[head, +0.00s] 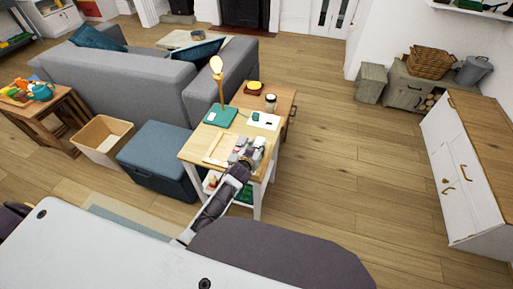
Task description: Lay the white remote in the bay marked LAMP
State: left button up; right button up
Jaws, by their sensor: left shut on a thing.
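My left gripper (249,146) is over the near right part of the small wooden side table (194,147). It is shut on a small pale thing, which looks like the white remote; the fingers hide most of it. A shallow light wood tray (216,149) lies on the table just left of the gripper. I cannot read a LAMP mark on it or elsewhere. A lamp (221,95) with a green base and a lit bulb stands at the back left of the tabletop. My right gripper is not in view.
A white sheet (263,120) with a dark item, a dark-lidded jar (270,103) and a yellow-topped object (253,87) are farther back on the table. A blue storage box (160,150) and a grey sofa (150,82) stand to the left. The floor to the right is clear.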

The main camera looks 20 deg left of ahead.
pick_arm(q)
jog(key=shift+f+b, duration=0.3)
jog(key=shift+f, duration=0.25)
dwell(0.4)
jog(key=shift+s+f+b, duration=0.2)
jog(key=shift+f+b, duration=0.05)
jog(key=shift+f, duration=0.3)
jog(key=shift+s+f+b, duration=0.2)
jog(key=shift+f+b, duration=0.05)
jog(key=shift+f, duration=0.25)
dwell(0.6)
jog(key=o, duration=0.7)
jog(key=shift+d, duration=0.1)
jog(key=o, duration=0.4)
jog(key=shift+w+f, duration=0.1)
jog(key=shift+w, duration=0.05)
jog(key=shift+o, duration=0.2)
jog(key=shift+v, duration=1.4)
jog(key=shift+s+r, duration=0.7)
jog(key=shift+s, duration=0.25)
jog(key=shift+s+r, duration=0.7)
jog(key=shift+s, duration=0.2)
jog(key=shift+r+v, duration=0.15)
jog(key=shift+v, duration=1)
jog(key=shift+r+v, duration=0.2)
jog(key=shift+v, duration=1)
